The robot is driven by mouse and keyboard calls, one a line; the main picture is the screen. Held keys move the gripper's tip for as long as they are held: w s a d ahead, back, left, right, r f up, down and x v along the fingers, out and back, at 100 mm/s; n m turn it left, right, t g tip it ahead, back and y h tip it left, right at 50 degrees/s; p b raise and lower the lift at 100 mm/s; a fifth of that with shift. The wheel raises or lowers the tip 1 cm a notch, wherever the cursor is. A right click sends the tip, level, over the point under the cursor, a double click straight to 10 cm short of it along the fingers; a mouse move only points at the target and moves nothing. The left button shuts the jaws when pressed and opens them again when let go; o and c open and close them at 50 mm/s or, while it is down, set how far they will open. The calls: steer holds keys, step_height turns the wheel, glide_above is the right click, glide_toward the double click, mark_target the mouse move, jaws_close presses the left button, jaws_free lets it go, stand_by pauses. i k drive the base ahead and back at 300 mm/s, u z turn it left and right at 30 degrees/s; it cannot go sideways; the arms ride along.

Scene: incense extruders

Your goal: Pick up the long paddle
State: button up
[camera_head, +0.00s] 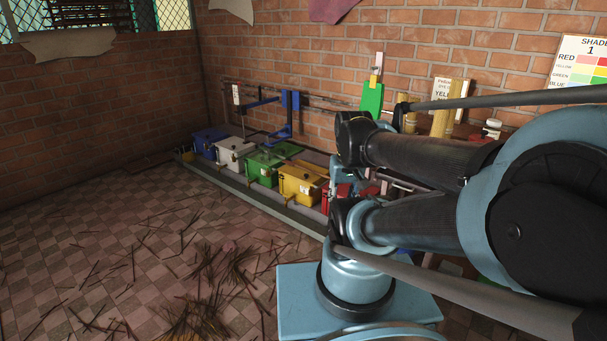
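I cannot make out for certain which thing is the long paddle. A green upright board with a narrow tan strip above it (372,97) stands against the brick wall behind my arm. A thin white upright piece (237,95) stands at the far left end of the bench, beside a blue stand (290,105). My folded arm fills the right side and hides much of the bench. I cannot make out my gripper's fingers.
A row of lidded boxes runs along the wall: blue (209,143), white (235,154), green (264,167) and yellow (301,184), with a red one (336,197) partly hidden. A colour chart (583,65) is at right. Dark sticks (205,290) litter the open tiled floor.

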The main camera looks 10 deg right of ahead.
mark_target(290, 163)
steer(key=u, duration=0.25)
steer(key=i, duration=1.35)
steer(key=z, duration=0.55)
